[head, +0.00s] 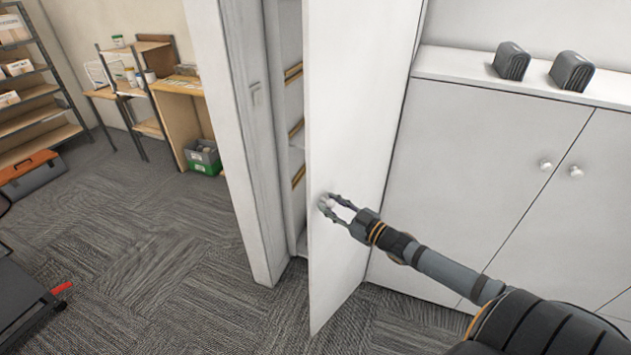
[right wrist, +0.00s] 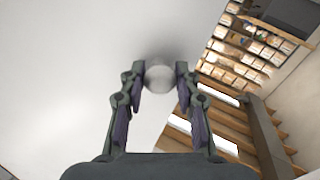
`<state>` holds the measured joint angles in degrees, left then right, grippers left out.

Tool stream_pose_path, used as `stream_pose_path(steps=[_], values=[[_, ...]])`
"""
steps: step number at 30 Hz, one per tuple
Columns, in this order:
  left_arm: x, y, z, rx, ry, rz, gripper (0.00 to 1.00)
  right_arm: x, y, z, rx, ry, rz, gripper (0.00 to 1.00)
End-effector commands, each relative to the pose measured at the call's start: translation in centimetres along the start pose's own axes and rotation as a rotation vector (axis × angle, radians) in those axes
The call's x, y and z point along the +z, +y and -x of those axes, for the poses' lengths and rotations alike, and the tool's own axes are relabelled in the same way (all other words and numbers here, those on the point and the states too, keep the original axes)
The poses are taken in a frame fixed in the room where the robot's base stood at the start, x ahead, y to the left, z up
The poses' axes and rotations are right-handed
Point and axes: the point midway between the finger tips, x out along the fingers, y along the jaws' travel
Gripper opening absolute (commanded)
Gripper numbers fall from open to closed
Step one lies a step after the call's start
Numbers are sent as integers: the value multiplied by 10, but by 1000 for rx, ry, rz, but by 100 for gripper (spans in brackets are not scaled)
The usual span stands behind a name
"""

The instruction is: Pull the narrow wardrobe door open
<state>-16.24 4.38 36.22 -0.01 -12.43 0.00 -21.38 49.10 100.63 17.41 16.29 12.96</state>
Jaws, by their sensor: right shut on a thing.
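The narrow wardrobe door (head: 345,110) is a tall white panel in the middle of the head view. It stands ajar, with a gap at its left side showing shelves inside the wardrobe (head: 293,130). Its round pale knob (head: 329,203) is low on the door near the left edge. My right gripper (head: 330,203) is shut on this knob. In the right wrist view the knob (right wrist: 158,77) sits between the two fingertips of the right gripper (right wrist: 159,82), against the white door (right wrist: 60,70). My left gripper is not in view.
A white cabinet (head: 480,170) with two knobs stands at right, with two dark objects (head: 541,68) on top. At left are a desk (head: 185,90), a green crate (head: 203,158), shelving (head: 35,100) and a toolbox (head: 32,175). The carpet (head: 170,250) left of the door is clear.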

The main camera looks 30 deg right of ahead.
Motion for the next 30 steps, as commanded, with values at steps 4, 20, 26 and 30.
stream_pose_path(steps=[4,20,26,30], values=[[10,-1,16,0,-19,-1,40,1,4,23,-51,5,1,0],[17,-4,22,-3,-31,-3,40,2,4,41,-96,24,-5,0],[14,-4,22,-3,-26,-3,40,2,4,41,-95,24,-4,44],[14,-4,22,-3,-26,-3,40,2,4,41,-95,24,-4,55]])
